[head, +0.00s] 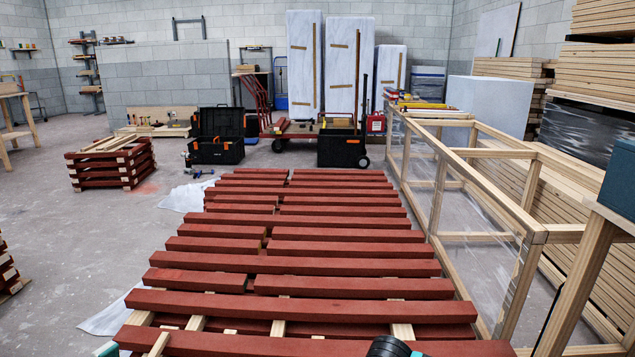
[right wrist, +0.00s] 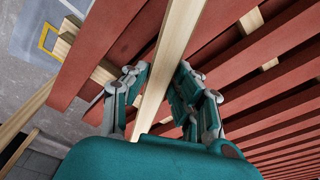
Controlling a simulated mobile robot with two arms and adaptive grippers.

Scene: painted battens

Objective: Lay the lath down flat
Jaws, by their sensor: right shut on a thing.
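A pale wooden lath (right wrist: 172,50) runs lengthwise through the right wrist view, between the fingers of my right gripper (right wrist: 160,76). The gripper is shut on it. The lath crosses in front of the red battens; whether it touches them I cannot tell. In the head view a pale stick end (head: 160,343) at the bottom left lies across the nearest red batten; I cannot tell whether it is the same lath. Only a dark round part and some teal of my right arm show at the bottom of the head view. My left gripper is not clearly in view.
Rows of red battens (head: 300,302) on pale spacers fill the middle. A timber frame with clear film (head: 530,270) stands close on the right. Black toolboxes (head: 216,152) and a red trolley (head: 295,129) stand behind. The floor (head: 60,260) at left is mostly clear.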

